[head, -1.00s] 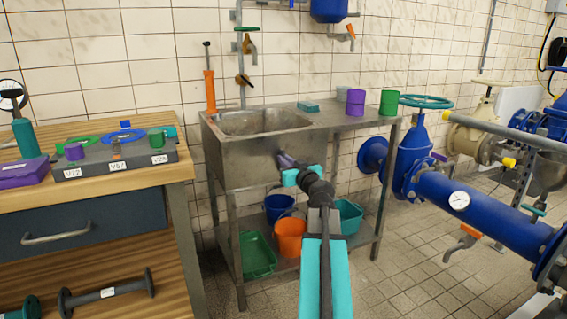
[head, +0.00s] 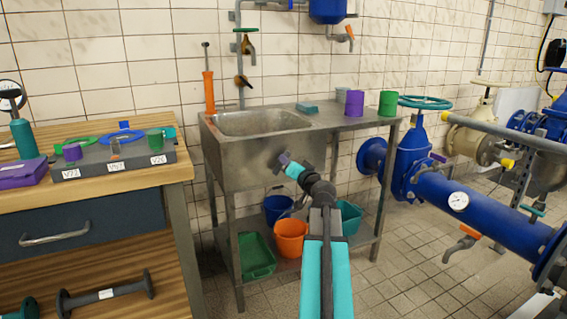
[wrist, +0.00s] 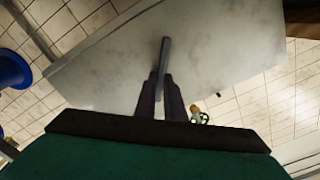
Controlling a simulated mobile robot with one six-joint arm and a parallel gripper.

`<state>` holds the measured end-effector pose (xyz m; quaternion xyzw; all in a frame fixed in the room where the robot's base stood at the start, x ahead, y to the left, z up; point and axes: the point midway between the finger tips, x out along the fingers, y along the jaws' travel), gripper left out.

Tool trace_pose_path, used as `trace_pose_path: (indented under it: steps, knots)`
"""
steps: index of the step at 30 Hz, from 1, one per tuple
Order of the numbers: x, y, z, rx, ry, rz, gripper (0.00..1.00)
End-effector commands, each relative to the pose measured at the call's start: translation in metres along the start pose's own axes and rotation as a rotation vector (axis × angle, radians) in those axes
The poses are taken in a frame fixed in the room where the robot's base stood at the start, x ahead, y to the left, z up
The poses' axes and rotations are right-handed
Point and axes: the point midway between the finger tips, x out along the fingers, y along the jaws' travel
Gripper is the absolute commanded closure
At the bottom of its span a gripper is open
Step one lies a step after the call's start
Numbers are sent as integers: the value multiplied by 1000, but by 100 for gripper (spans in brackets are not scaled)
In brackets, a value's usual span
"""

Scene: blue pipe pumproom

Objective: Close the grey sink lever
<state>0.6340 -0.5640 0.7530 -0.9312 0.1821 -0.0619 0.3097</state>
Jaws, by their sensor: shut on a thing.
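The grey sink lever (wrist: 165,56) shows in the wrist view as a narrow grey bar in front of the sink's metal face. My gripper (wrist: 160,76) is shut on it, with a dark finger on each side. In the head view my gripper (head: 281,162) is at the front face of the grey metal sink (head: 240,165), below its rim. There the lever is too small and too covered by the fingers to make out clearly.
Under the sink are a blue bucket (head: 277,207), an orange bucket (head: 290,238) and a green tray (head: 256,257). A wooden workbench (head: 185,165) stands at left. Blue pipework (head: 490,207) fills the right side. Tiled floor is open between.

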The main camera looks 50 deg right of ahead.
Motion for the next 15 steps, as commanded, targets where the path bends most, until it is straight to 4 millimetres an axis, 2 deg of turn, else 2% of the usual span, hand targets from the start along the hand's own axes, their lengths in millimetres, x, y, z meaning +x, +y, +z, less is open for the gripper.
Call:
trace_pose_path:
  steps: [1,15]
  knots:
    - [2,-4,4,49,-10,-10,100]
    - [2,1,5,494,-13,-7,100]
